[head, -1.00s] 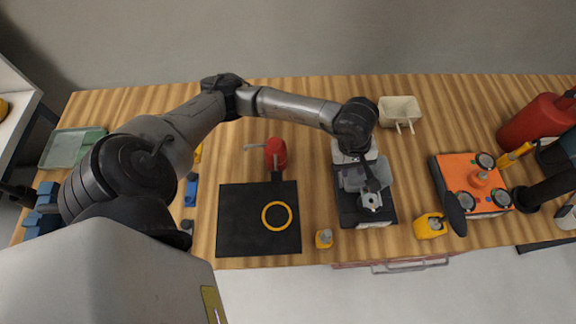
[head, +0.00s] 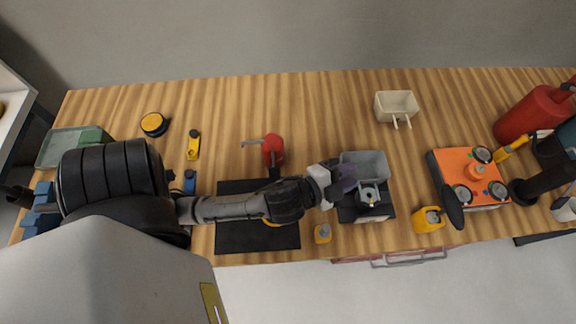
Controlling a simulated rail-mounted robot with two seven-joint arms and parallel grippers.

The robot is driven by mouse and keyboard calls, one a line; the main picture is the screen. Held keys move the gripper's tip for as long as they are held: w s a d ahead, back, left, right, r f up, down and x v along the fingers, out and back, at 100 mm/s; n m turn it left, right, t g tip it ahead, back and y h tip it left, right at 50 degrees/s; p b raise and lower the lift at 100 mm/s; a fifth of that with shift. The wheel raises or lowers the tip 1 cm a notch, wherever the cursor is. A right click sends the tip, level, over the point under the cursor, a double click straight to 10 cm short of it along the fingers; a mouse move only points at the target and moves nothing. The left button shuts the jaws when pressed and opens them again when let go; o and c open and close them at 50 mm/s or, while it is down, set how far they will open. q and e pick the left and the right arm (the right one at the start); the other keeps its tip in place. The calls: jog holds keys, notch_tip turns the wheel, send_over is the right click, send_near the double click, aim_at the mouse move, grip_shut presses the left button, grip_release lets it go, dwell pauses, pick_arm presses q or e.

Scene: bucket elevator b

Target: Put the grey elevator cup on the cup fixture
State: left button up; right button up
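The grey elevator cup (head: 365,162) is an open box at the middle right of the bench in the head view. It sits at, and appears to rest on, the dark cup fixture (head: 382,211), which has a light metal block at its front. Full seating cannot be told. My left gripper (head: 346,180) comes in low from the left, with its dark fingertips at the cup's left side. Whether the fingers touch or grip the wall cannot be told. My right gripper is not seen.
A red tool (head: 272,149) and a black mat (head: 238,238) lie left. The back middle is clear.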

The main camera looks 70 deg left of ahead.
pick_arm(q)
jog(key=s+f+n+g, duration=0.2)
jog(key=s+f+g, duration=0.2)
jog(key=s, duration=0.1)
jog(key=s+f+n+g, duration=0.3)
jog(key=s+f+g, duration=0.1)
jog(key=s+f, duration=0.1)
jog(key=s+f+n+g, duration=0.2)
jog(key=s+f+g, duration=0.2)
jog(key=s, duration=0.3)
jog(key=shift+d+f+n+h, duration=0.15)
jog(key=shift+f+n+h, duration=0.15)
jog(key=shift+f+h, duration=0.15)
jog(key=shift+s+d+f+g, duration=0.1)
jog(key=shift+s+g, duration=0.2)
jog(key=shift+s, duration=0.15)
jog(key=shift+s, duration=0.1)
